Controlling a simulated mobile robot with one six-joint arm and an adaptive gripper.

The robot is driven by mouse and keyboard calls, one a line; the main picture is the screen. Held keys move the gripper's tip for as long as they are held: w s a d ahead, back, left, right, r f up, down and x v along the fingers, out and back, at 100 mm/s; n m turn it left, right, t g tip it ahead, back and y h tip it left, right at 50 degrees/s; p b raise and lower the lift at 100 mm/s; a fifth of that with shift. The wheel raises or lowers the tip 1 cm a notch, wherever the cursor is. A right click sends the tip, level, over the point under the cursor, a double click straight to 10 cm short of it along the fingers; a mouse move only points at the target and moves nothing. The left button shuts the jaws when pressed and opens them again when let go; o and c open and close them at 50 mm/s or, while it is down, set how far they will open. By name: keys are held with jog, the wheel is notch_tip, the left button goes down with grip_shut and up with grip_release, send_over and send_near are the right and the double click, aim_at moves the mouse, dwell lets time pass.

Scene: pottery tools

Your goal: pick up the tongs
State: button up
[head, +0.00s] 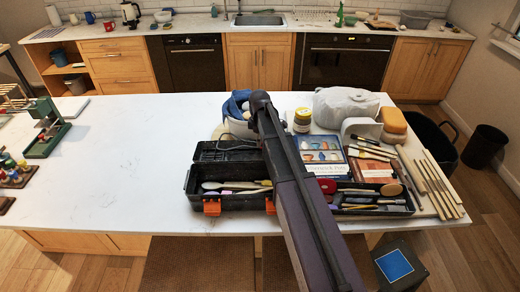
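I cannot pick out the tongs with certainty in the head view. A black open toolbox (196,182) with orange latches lies on the white counter, holding several long thin tools (232,185) in its left part.
A green press (47,126) stands far left. The white counter (130,150) is clear left of the toolbox.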

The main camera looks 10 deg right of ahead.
jog(key=shift+f+b, duration=1)
jog(key=shift+f, duration=0.35)
grip_shut()
